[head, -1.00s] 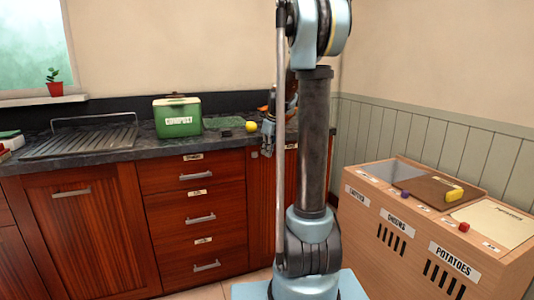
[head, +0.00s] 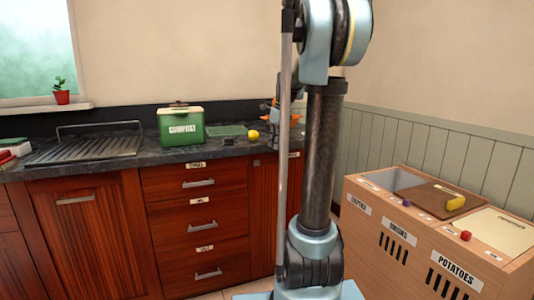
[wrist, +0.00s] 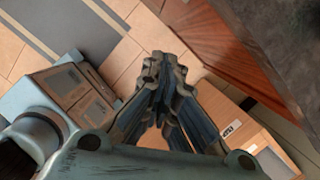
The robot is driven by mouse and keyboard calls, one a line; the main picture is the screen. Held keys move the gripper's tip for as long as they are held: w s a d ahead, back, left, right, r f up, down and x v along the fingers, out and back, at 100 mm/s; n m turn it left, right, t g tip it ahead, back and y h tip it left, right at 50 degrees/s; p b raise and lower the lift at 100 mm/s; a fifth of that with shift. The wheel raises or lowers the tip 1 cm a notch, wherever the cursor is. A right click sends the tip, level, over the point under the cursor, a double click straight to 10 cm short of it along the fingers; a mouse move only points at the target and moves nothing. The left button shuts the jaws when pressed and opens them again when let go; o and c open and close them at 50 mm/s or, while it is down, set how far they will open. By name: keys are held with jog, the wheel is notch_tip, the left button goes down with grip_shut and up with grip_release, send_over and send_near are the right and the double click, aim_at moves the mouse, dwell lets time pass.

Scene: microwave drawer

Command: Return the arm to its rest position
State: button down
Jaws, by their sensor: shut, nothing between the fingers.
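My gripper (wrist: 161,68) shows in the wrist view with its dark fingers drawn together and nothing between them. It is above the tiled floor, with the counter's edge to its upper right. In the head view my arm column stands in front of the counter, and the gripper is mostly hidden behind it; only a bit of the folded forearm and some orange shows there. The fingers touch nothing that I can see.
The dark counter (head: 100,165) holds a green compost box (head: 181,128), a yellow item (head: 253,134) and a drying rack (head: 85,147). Wooden bins (head: 400,240) stand at the right. The drawers (head: 196,225) are shut. Tiled floor (wrist: 120,60) is clear below the gripper.

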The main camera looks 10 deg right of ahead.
jog(key=s+a+f+n+h, duration=0.1)
jog(key=s+f+n, duration=0.2)
jog(key=s+n, duration=0.55)
jog(key=s+f+n, duration=0.4)
jog(key=s+n, duration=0.2)
jog(key=s, duration=0.6)
jog(key=s+f+n+h, duration=0.1)
jog(key=s+f+n, duration=1.2)
jog(key=s, duration=0.1)
jog(key=shift+s+d, duration=0.15)
jog(key=shift+s, duration=0.25)
jog(key=shift+w+f, duration=0.25)
jog(key=shift+w, duration=0.15)
